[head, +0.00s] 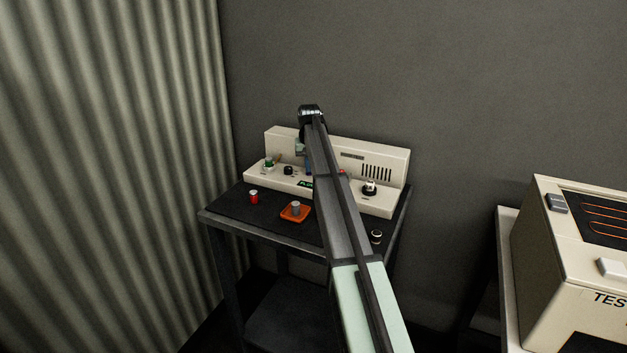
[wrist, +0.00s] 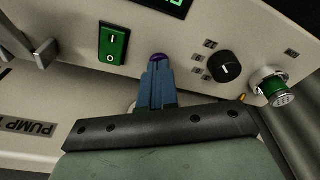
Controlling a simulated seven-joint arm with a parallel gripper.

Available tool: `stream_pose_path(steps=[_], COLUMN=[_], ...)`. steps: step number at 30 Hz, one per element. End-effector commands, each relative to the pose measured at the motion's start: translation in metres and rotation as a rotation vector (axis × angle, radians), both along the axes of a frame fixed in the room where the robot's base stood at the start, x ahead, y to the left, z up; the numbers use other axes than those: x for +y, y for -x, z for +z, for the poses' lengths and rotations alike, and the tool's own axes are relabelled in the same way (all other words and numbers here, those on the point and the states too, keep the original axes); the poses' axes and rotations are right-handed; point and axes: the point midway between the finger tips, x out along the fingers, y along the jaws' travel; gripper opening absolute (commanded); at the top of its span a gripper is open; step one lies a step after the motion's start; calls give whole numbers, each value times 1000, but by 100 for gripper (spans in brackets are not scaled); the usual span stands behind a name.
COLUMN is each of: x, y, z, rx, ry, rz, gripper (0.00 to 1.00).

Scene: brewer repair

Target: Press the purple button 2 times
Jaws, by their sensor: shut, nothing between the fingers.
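The purple button (wrist: 158,58) is a small round cap on the beige front panel of the machine (head: 383,203), between the green rocker switch and the black knob in the wrist view. My gripper (wrist: 157,70) is shut and empty, with its blue fingertips right at the lower edge of the button. I cannot tell whether they touch it. In the head view my arm covers the middle of the panel, and the button is hidden there.
The panel also has a green rocker switch (wrist: 114,44), a black knob (wrist: 223,66) and a green-banded connector (wrist: 274,86). A red part (head: 253,197) and an orange tray (head: 286,216) are on the dark bench. A beige box (head: 545,235) stands at right.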

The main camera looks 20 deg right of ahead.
Motion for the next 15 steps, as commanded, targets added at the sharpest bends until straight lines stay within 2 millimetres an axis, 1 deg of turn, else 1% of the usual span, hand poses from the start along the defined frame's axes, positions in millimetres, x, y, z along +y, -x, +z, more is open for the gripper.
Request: stream_pose_path(steps=[15], x=[0], y=[0], z=[29], rx=[-1], ry=[0], rz=[0], gripper=[0])
